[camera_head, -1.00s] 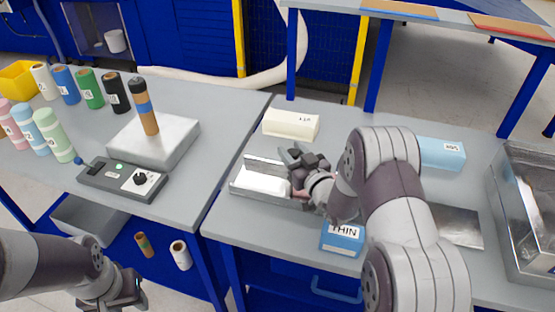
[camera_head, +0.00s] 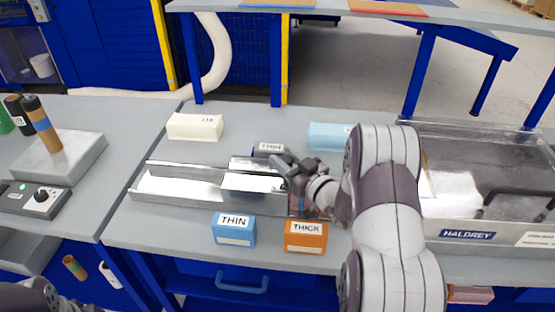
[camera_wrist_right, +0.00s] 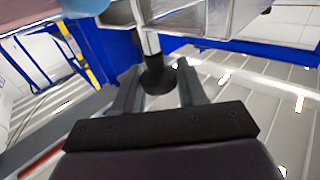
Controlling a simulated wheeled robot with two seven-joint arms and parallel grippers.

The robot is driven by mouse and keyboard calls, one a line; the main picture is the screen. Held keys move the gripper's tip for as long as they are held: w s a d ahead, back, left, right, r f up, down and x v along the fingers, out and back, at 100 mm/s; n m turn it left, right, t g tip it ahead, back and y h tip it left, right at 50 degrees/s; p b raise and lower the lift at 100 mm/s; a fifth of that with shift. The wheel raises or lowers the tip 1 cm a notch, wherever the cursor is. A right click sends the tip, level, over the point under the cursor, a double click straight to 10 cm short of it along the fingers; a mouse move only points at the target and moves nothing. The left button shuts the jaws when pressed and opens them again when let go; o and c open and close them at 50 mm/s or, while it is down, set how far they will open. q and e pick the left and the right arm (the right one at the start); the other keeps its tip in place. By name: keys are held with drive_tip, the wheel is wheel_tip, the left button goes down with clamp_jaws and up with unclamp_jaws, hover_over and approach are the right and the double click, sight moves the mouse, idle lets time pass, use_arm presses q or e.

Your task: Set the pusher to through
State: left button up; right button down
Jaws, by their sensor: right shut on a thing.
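A metal channel (camera_head: 160,188) lies along the front of the middle table, with its left part empty. A shiny metal block (camera_head: 252,182), apparently the pusher, sits in its right part. My right gripper (camera_head: 287,168) is at the right of this block, above the channel. In the right wrist view, a dark round knob (camera_wrist_right: 157,80) on a short metal stem stands between the fingers of my right gripper (camera_wrist_right: 158,92). The gripper is shut on the knob. My arm hides the channel's right end. Of my left arm only a link shows at the bottom left.
A blue THIN block (camera_head: 233,229) and an orange THICK block (camera_head: 305,237) stand in front of the channel. A cream block (camera_head: 195,127) and a light blue block (camera_head: 328,136) lie behind it. A large metal tank (camera_head: 480,205) is at the right.

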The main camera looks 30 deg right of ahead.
drive_tip(key=shift+s+d+f, duration=0.1)
drive_tip(key=shift+s+d, duration=0.15)
drive_tip(key=c, duration=0.8)
unclamp_jaws()
drive_tip(key=s+d+r, duration=0.1)
drive_tip(key=s+r, duration=0.2)
drive_tip(key=s+d+r, duration=0.2)
drive_tip(key=s+r, duration=0.2)
drive_tip(key=s+d+r, duration=0.2)
drive_tip(key=s+r, duration=0.1)
drive_tip(key=r, duration=0.1)
drive_tip(key=shift+s+d, duration=0.15)
